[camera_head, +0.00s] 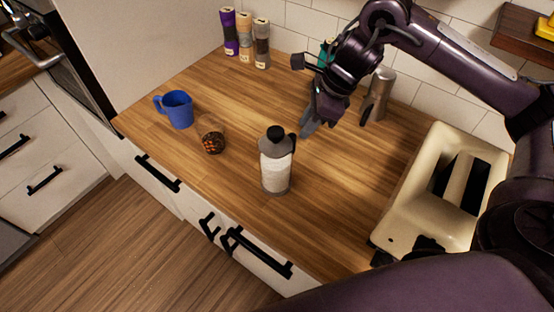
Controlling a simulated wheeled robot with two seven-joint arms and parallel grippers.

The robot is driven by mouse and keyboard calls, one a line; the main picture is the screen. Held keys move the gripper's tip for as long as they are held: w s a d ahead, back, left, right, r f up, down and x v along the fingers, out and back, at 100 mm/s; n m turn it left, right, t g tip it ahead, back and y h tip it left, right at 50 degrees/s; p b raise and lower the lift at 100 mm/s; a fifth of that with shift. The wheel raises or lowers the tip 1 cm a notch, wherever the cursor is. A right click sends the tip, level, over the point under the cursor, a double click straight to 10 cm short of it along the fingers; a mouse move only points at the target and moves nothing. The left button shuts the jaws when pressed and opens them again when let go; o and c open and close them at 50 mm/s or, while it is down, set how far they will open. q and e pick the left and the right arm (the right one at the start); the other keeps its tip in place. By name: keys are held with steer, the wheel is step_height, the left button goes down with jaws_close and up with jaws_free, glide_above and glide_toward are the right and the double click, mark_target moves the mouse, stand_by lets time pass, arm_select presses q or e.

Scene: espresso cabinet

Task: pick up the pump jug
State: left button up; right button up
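The pump jug (276,170) stands upright on the wooden counter, near its front edge. It has a clear body with white contents, a grey lid, a black knob on top and a dark handle on its right side. My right gripper (335,123) is above the counter, behind and to the right of the jug, apart from it. Its fingers look spread, with nothing seen between them. My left gripper is not in view.
A blue mug (178,109) and a glass with dark contents (212,136) stand left of the jug. A silver cylinder (377,94) stands behind my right gripper. Spice jars (246,43) stand by the wall. Counter between jug and toaster is clear.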

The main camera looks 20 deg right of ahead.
steer(key=x, duration=0.2)
steer(key=p+x, duration=0.1)
steer(key=x, duration=0.1)
steer(key=p+x, duration=0.1)
steer(key=x, duration=0.1)
steer(key=shift+s+a+f, duration=0.15)
steer(key=shift+s+f, duration=0.05)
steer(key=shift+f, duration=0.1)
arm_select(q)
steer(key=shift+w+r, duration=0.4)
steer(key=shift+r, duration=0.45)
arm_select(e)
jaws_close()
